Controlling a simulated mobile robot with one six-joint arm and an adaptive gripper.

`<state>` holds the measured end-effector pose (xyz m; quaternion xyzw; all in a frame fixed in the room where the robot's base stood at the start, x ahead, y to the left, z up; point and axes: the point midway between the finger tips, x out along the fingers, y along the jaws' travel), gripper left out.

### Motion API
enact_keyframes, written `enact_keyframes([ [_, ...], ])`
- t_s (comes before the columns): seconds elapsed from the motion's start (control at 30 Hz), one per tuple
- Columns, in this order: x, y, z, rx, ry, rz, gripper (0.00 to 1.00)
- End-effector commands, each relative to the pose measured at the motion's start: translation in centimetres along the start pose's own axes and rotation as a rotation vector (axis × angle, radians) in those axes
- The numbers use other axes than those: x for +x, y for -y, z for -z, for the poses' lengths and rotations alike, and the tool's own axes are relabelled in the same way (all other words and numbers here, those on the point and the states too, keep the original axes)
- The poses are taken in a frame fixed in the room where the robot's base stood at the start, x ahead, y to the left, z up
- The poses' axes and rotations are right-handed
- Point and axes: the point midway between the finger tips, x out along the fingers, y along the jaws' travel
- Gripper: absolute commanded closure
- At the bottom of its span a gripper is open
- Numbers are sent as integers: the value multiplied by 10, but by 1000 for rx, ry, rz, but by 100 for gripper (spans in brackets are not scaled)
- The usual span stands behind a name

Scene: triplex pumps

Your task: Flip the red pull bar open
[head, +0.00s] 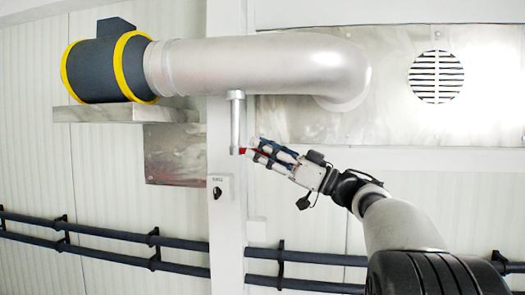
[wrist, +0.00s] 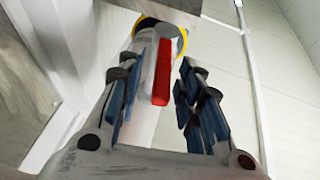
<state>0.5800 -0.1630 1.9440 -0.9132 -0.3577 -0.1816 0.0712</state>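The red pull bar (wrist: 162,72) shows in the wrist view as an upright red strip between the two fingers of my gripper (wrist: 155,95). In the head view my gripper (head: 264,150) is at the foot of a short grey vertical pipe (head: 236,122). Only a small red piece of the bar (head: 242,151) shows there, next to the fingertips. The fingers hide the rest of it. I cannot tell whether the bar touches a finger.
A large silver duct (head: 255,62) with a dark yellow-ringed fan (head: 108,68) runs above my gripper. A small switch box (head: 220,188) is on the white post to the lower left. Dark rails (head: 185,243) cross the wall below.

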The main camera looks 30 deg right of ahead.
Motion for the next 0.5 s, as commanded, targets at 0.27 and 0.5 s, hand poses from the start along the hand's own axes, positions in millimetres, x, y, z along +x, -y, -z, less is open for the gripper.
enact_keyframes([
  [0.27, -49, -1, 0, 1, -1, -6, 67],
  [0.5, -96, 0, 1, -1, 0, -4, 67],
])
